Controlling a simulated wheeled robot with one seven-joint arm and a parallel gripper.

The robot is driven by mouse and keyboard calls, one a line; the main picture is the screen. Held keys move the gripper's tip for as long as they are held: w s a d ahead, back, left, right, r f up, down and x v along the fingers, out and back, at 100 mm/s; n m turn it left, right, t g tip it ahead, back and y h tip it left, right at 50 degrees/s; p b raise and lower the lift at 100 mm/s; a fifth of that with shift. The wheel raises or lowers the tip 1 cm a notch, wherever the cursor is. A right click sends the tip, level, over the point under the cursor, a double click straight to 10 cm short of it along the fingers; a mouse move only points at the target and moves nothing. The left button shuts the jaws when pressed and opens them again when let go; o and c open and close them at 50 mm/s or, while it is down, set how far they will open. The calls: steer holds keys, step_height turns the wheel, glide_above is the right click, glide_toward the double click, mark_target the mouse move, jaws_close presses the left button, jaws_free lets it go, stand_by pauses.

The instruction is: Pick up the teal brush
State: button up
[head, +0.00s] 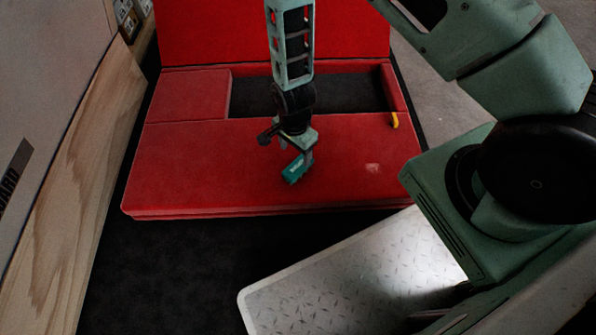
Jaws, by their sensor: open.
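The teal brush (293,171) lies on the red padded mat (190,165), or just above it; I cannot tell which. It appears as a small teal block with faint light markings, tilted in the picture. My gripper (297,158) is right at the brush, reaching down from above. Its jaws are open, with a fingertip by the upper right end of the brush. The gripper hides part of the brush's upper end, and I cannot see whether a finger touches it.
A dark recess (345,94) opens in the mat behind the gripper. A small yellow item (395,120) sits at its right edge. A wooden-edged panel (85,170) stands along the left. Dark floor (180,270) lies in front of the mat.

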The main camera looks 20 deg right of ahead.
mark_target(298, 165)
step_height(298, 165, down, 3)
steer(key=shift+f+b, duration=0.2)
steer(key=shift+b, duration=0.4)
steer(key=f+b, duration=0.4)
steer(key=f, duration=0.1)
steer(key=shift+s+d+f, duration=0.1)
steer(key=shift+d+f, duration=0.05)
steer(key=shift+d, duration=0.25)
steer(key=c, duration=1.2)
step_height(298, 165, up, 10)
steer(key=p, duration=0.6)
